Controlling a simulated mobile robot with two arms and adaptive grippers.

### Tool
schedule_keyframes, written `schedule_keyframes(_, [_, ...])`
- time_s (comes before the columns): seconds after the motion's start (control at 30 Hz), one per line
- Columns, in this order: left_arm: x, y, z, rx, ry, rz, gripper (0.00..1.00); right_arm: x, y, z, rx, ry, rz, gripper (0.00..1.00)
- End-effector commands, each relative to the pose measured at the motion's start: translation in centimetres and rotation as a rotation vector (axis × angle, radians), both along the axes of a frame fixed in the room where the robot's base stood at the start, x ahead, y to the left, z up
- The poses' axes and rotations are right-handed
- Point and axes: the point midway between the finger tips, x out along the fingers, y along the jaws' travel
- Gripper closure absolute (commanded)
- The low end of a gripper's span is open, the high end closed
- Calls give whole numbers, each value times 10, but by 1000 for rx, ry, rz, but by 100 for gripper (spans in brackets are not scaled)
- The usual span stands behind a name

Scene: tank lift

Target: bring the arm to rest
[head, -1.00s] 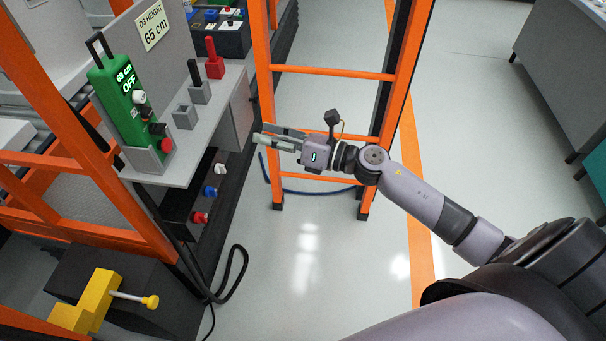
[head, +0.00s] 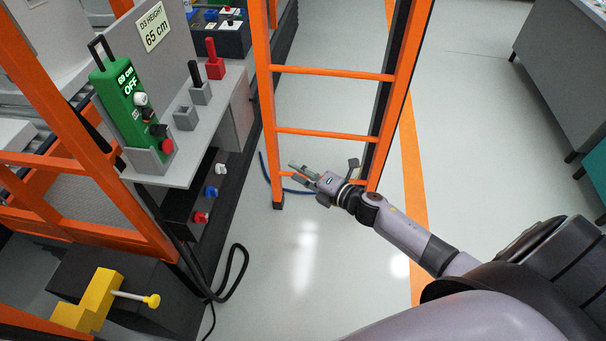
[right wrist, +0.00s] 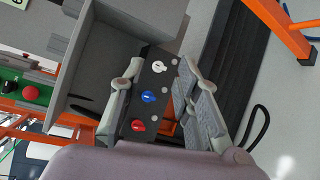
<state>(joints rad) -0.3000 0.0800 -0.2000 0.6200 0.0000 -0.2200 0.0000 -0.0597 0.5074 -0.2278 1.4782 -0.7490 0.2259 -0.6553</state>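My right arm reaches in from the lower right in the head view. Its gripper (head: 294,173) is open and empty, in front of the orange ladder-like frame (head: 333,132) and low over the floor. In the right wrist view the two fingers (right wrist: 160,70) stand apart, with a panel of white, blue and red knobs (right wrist: 150,97) showing beyond and between them. The green control box (head: 126,100) stands in a grey holder on the shelf, away from the gripper; its display seems to read 69 cm and OFF. My left gripper is not in view.
A yellow clamp-like piece (head: 98,295) is at lower left. A black cable loops on the open floor.

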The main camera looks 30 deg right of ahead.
Motion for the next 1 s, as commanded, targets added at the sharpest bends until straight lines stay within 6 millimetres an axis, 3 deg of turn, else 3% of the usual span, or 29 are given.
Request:
schedule_keyframes(0.23, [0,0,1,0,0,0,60,-4,-5,-16,42,45,-37,70])
schedule_keyframes(0.77, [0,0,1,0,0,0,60,-4,-6,-17,47,49,-39,70])
schedule_keyframes(0.87, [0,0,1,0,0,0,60,-9,-9,-33,85,90,-72,70])
schedule_keyframes(0.97, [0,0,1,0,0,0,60,-24,-19,-75,184,199,-163,70])
schedule_keyframes(1.0, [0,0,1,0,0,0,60,-35,-24,-98,238,258,-216,70])
